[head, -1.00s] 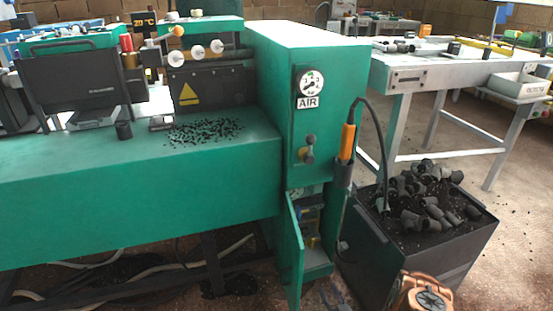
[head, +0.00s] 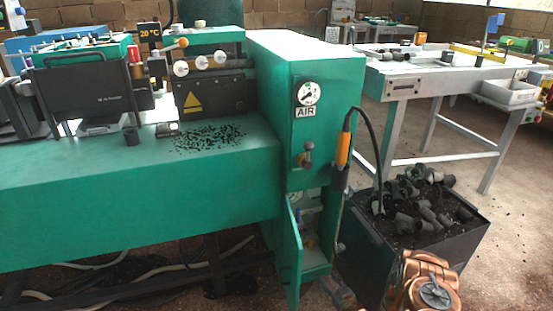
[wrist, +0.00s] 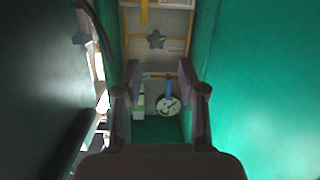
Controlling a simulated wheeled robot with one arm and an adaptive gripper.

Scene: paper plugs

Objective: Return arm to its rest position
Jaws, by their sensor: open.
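My gripper (wrist: 160,72) shows in the wrist view with its two fingers apart and nothing held between them. It faces a narrow space with a green wall on the right and a dark surface on the left. A round white gauge (wrist: 168,105) shows beyond and between the fingers. In the head view, my copper-coloured arm shows at the bottom right, in front of the dark bin; the gripper itself is hidden there. The green machine cabinet (head: 320,150) stands left of my arm, its small lower door (head: 294,255) open.
A dark bin (head: 450,245) of black pipe pieces stands right of the cabinet. An orange-handled tool (head: 344,150) with a black cable hangs on the cabinet's side. A workbench (head: 420,80) stands behind. Hoses lie on the floor. Open floor shows at the right.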

